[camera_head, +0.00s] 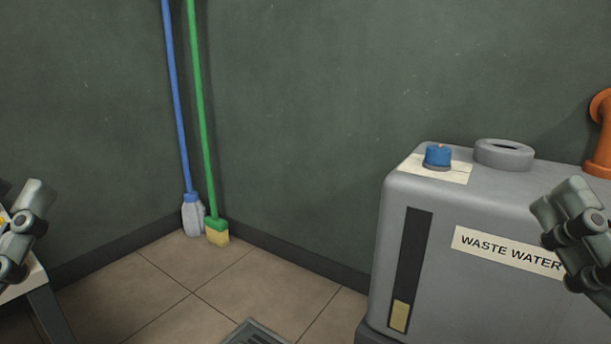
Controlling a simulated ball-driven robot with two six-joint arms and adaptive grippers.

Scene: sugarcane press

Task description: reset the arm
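My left gripper (32,203) shows at the left edge, with its fingers pointing up. Its fingers look close together, but from this side I cannot tell whether they are open or shut. My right gripper (557,207) shows at the right edge, in front of the grey waste water tank (470,300). Its fingers point up and to the left, and I cannot tell whether they are open or shut. I see no object held in either gripper. Most of both arms is out of the picture.
A blue cap (438,156) sits on a pale sheet (412,165) on the tank, beside a round grey opening (504,154). A floor grate (256,333) lies at the front. An orange pipe (603,150) is at right.

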